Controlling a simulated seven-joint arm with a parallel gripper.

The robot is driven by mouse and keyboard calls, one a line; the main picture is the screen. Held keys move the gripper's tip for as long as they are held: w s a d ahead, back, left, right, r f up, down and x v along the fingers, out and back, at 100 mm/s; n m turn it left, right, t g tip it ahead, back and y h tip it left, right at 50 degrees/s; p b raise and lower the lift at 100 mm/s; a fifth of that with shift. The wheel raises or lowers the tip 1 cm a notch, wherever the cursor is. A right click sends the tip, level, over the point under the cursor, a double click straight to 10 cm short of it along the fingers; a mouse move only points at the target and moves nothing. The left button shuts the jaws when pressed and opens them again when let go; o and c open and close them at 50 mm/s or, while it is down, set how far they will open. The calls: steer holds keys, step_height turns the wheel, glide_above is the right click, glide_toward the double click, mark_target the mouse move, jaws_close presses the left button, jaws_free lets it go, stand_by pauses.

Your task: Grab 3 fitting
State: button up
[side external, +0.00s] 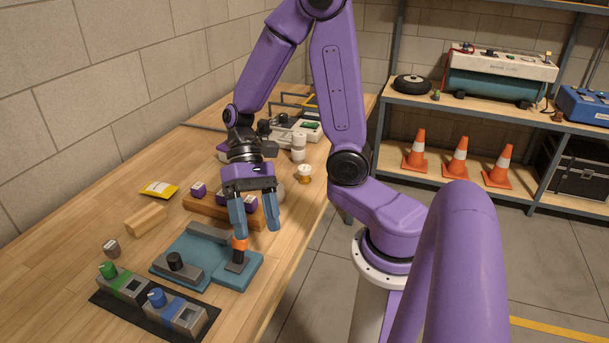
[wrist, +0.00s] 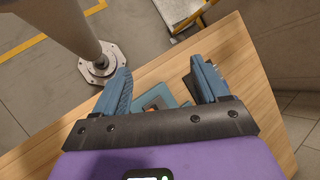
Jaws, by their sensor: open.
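My gripper (side external: 256,230) is open, its two blue fingers pointing down over the teal board (side external: 205,268). Near the tip of the left finger stands a black post (side external: 237,263) with an orange top (side external: 240,243); whether they touch I cannot tell. A short black knob (side external: 175,260) sits on the board's left part. No "3" mark is readable on any piece. In the wrist view the open fingers (wrist: 162,88) flank part of the teal board (wrist: 172,93) with an orange patch (wrist: 153,106) on it.
A wooden rack with purple cubes (side external: 198,189) stands behind the board. A wooden block (side external: 146,220) and yellow packet (side external: 159,189) lie left.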

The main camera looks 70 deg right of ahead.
mark_target(306, 168)
steer(key=w+d+m+t+y, duration=0.45)
steer(key=w+m+t, duration=0.35)
steer(key=w+m, duration=0.45)
steer(key=w+d+f+m+t+h, duration=0.1)
steer(key=w+d+m+t+h, duration=0.1)
steer(key=d+m+t, duration=0.25)
steer(key=w+d+f+m+t+h, duration=0.1)
steer(key=w+d+f+m+t, duration=0.1)
steer(key=d+m+t, duration=0.3)
steer(key=s+d+f+m+h, duration=0.2)
steer(key=s+d+m+h, duration=0.3)
steer(key=d+m, duration=0.1)
steer(key=s+d+f+m+g+h, duration=0.1)
steer(key=s+d+f+m+h, duration=0.2)
steer(key=s+d+m+h, duration=0.2)
steer(key=s+d+f+m+h, duration=0.2)
steer(key=s+d+m+h, duration=0.4)
steer(key=s+d, duration=0.1)
steer(key=shift+d+f+m+g, duration=0.15)
steer(key=shift+d+m+g, duration=0.25)
steer(key=shift+d, duration=0.5)
steer(key=shift+w+d+f, duration=0.1)
steer(key=shift+d+f, duration=0.05)
steer(key=shift+d, duration=0.1)
steer(key=shift+x, duration=3.4)
